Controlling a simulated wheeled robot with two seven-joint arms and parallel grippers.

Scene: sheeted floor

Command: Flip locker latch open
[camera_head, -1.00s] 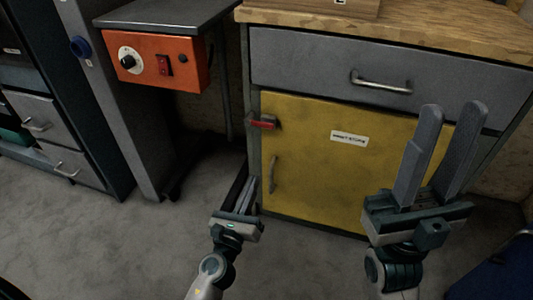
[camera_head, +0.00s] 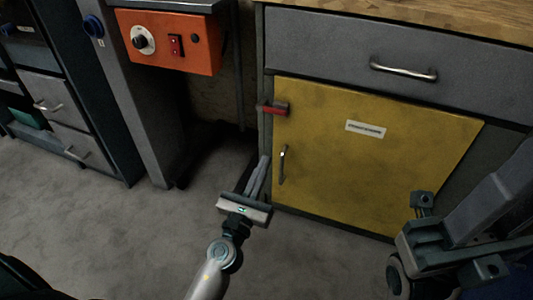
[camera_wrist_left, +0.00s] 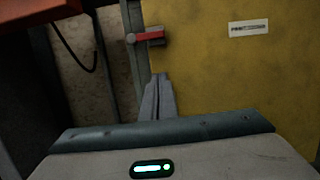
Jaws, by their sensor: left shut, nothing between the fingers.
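The yellow locker door (camera_head: 360,170) is closed, with a vertical metal handle (camera_head: 283,165) near its left edge. The latch with a red lever (camera_head: 272,109) sits at the door's upper left edge, lying roughly level across the frame. In the left wrist view the red latch (camera_wrist_left: 149,37) is above and ahead of my fingertips. My left gripper (camera_head: 264,160) is shut and empty, below the latch and apart from it in the picture. It also shows in the left wrist view (camera_wrist_left: 159,78). My right gripper is at the lower right, partly cut off; its fingertips are not clear.
A grey drawer (camera_head: 400,65) with a bar handle is above the door, under a wooden top. An orange control box (camera_head: 170,42) hangs under a bench to the left. A dark drawer cabinet (camera_head: 80,130) stands far left. The grey floor (camera_head: 110,235) is open in front.

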